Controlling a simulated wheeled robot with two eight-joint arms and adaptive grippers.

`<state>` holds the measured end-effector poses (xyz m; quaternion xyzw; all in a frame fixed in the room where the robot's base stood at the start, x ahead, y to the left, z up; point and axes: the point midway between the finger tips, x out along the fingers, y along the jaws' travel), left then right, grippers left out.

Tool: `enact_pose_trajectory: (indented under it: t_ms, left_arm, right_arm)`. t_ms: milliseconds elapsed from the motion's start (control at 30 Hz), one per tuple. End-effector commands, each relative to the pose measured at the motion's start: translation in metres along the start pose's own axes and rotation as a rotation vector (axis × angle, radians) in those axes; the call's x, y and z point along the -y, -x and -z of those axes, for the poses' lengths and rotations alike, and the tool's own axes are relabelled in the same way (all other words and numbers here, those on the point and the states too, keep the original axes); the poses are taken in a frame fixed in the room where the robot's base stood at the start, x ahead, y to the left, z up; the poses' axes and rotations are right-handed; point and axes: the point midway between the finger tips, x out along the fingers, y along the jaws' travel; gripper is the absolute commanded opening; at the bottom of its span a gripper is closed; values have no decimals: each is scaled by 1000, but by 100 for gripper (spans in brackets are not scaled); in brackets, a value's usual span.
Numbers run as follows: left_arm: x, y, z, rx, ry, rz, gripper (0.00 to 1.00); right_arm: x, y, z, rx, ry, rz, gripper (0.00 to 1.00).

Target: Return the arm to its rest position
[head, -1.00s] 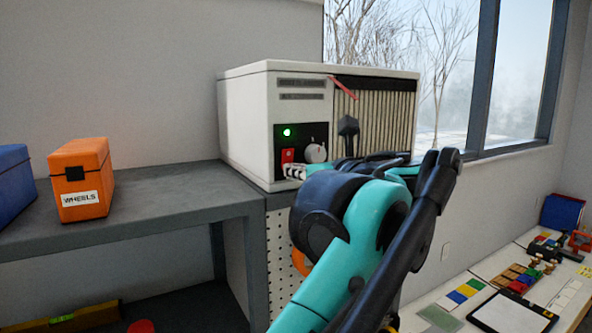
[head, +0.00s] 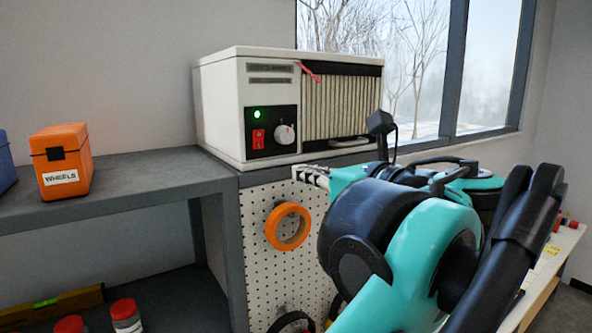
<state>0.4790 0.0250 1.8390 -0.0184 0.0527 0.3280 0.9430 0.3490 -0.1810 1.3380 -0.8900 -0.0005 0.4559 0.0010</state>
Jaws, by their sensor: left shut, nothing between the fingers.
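My left arm comes up from the bottom right of the head view. Its left gripper (head: 308,175) is shut and empty, in front of the pegboard side, below and right of the white machine's front panel. Most of the gripper is hidden behind my teal and black arm links. The white machine (head: 222,110) stands on the grey bench, with a lit green lamp (head: 257,114), a red switch (head: 258,139) and a grey knob (head: 285,134). The gripper is apart from the switch. My right gripper is out of view.
An orange WHEELS box (head: 63,165) sits on the grey bench (head: 130,180). An orange tape roll (head: 288,226) hangs on the white pegboard (head: 255,255) close to my arm. Red-lidded jars (head: 125,312) stand on the lower shelf. A window (head: 440,70) is behind.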

Motion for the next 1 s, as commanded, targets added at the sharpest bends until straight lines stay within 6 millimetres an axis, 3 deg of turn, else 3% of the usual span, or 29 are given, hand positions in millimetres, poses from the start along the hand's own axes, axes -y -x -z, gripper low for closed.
enact_pose_trajectory:
  t_ms: [367,467,567,667,800,1000]
  left_arm:
    - [-1,1,2,-2,3,-1,0]
    - [-7,-8,22,-31,38,-9,0]
    - [-21,-28,70,-103,131,-31,0]
    - [-42,-52,141,-209,285,-71,0]
    - [-76,-80,249,-366,552,-158,0]
    - [-122,-100,404,-555,983,-331,0]
  right_arm:
    - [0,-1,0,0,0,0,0]
    - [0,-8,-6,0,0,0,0]
    - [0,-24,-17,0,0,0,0]
    - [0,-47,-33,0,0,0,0]
    - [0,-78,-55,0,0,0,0]
    - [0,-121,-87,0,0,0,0]
